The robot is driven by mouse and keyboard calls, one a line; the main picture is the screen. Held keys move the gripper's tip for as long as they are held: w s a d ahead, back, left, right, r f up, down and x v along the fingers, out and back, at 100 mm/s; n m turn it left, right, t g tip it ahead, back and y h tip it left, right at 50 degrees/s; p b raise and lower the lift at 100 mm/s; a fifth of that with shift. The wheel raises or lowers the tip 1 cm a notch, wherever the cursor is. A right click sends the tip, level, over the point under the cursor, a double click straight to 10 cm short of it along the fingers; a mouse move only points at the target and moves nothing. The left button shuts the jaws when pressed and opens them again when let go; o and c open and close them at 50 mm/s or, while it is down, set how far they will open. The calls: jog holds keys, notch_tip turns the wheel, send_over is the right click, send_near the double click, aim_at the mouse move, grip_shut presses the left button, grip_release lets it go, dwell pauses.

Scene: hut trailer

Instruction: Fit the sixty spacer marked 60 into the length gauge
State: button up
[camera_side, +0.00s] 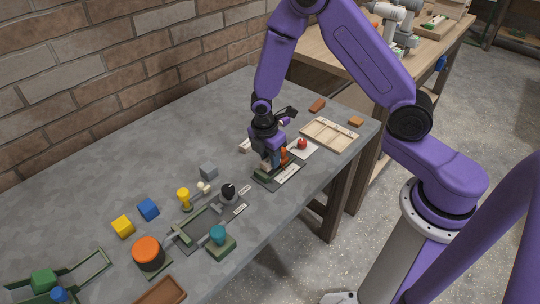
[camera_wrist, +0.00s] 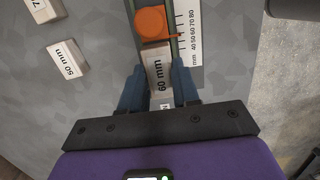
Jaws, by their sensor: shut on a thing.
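My gripper (camera_wrist: 160,92) has its blue fingers shut on a pale spacer marked 60 mm (camera_wrist: 160,66). The spacer lines up with the channel of the length gauge, its far end close to the orange slider (camera_wrist: 151,23). I cannot tell whether it rests on the channel floor or is just above it. The gauge's white scale (camera_wrist: 188,32) lies to the right, with an orange pointer across its edge. In the side view my gripper (camera_side: 270,164) is down over the dark gauge (camera_side: 263,181), and hides the spacer.
Two loose pale spacers lie left of the gauge in the wrist view: one (camera_wrist: 67,60) and another (camera_wrist: 42,9) cut off by the frame. A wooden tray (camera_side: 330,134) is behind the gauge. Blocks, a green fixture and an orange-topped cylinder (camera_side: 147,252) stand nearer the camera.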

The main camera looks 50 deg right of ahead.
aim_at(264, 164)
jog(key=shift+f, duration=1.25)
dwell(0.4)
jog(key=o, duration=1.1)
jog(key=shift+r, duration=0.15)
jog(key=a+r, duration=0.1)
jog(key=r, duration=1)
jog(key=a+r, duration=0.1)
jog(key=r, duration=0.5)
jog(key=shift+a, duration=0.3)
jog(key=s+r+m, duration=0.1)
jog(key=s+r, duration=0.1)
jog(key=s, duration=0.7)
jog(key=s+d+r+m+y, duration=0.1)
jog(key=s+m, duration=0.1)
jog(key=s, duration=0.6)
jog(key=s+r+m+y, duration=0.1)
jog(key=s+r+m, duration=0.1)
jog(key=s, duration=0.7)
jog(key=shift+s+d+r, duration=0.2)
jog(key=shift+s+r, duration=0.1)
jog(key=shift+s, duration=0.05)
